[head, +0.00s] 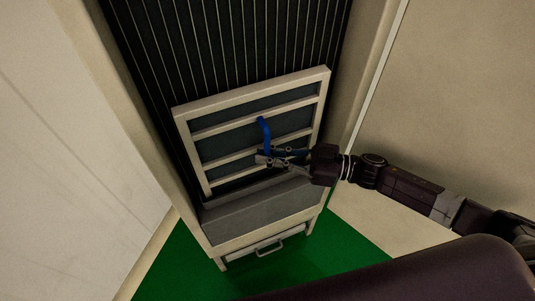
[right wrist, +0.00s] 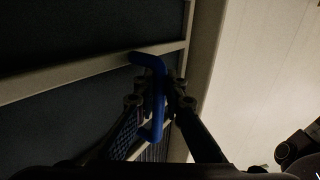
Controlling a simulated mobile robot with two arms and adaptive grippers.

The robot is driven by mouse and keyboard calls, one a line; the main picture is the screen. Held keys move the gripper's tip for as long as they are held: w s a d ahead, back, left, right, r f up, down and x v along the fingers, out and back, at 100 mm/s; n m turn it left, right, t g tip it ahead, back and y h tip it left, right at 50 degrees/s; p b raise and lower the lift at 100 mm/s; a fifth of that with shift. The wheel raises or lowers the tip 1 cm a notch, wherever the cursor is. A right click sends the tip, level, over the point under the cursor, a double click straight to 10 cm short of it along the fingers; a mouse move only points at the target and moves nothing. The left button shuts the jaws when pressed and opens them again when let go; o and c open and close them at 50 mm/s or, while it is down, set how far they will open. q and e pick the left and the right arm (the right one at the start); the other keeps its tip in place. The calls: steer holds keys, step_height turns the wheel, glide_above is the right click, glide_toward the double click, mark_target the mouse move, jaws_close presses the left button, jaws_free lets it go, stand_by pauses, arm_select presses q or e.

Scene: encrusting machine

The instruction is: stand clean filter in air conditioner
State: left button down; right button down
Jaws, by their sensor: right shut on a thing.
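The filter (head: 236,105) is a pale rectangular frame with crossbars and dark panels. It stands tilted in the air conditioner (head: 210,225), in front of the dark finned back (head: 230,40), its lower edge near the grey ledge. My right gripper (head: 268,157) is shut on the filter's blue handle (head: 264,130). In the right wrist view the blue handle (right wrist: 158,85) lies between the fingers, with a filter crossbar (right wrist: 60,80) behind it. The filter's lower right part is partly hidden by my right gripper. My left gripper is not in view.
A drawer with a pale handle (head: 269,248) is below the grey ledge (head: 250,215). The cabinet's side walls stand close on both sides of the filter. The green floor (head: 180,265) in front is clear. Pale walls stand left and right.

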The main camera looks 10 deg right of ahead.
steer(key=c, duration=2)
jaws_free()
steer(key=shift+r, duration=0.1)
steer(key=shift+o, duration=0.3)
steer(key=shift+f, duration=0.2)
steer(key=v, duration=0.7)
steer(key=shift+d+r, duration=0.15)
steer(key=shift+d, duration=0.25)
